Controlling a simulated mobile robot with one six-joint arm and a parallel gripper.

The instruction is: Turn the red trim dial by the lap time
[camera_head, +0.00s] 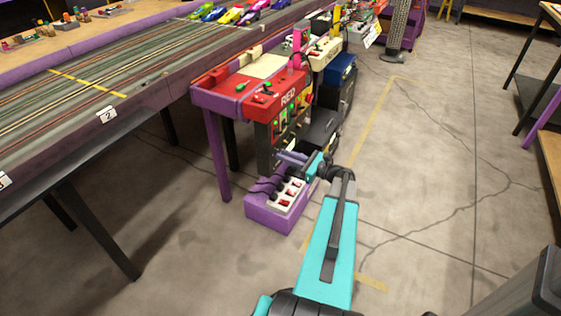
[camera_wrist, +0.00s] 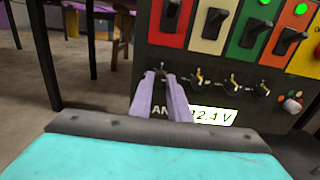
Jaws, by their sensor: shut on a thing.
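My gripper (camera_wrist: 161,76) has two pale purple fingers, brought close together in front of a dark control panel (camera_wrist: 185,52). In the head view my gripper (camera_head: 290,157) reaches the lower front of the station marked RED (camera_head: 289,98). A small pale knob (camera_wrist: 292,104) with a reddish mark sits at the panel's right, apart from my fingers. I cannot tell whether it is the red trim dial.
Large rocker switches (camera_wrist: 212,22) are above. A purple box with a power strip (camera_head: 285,197) lies on the floor below my gripper. The slot track table (camera_head: 150,85) is at left; open floor is at right.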

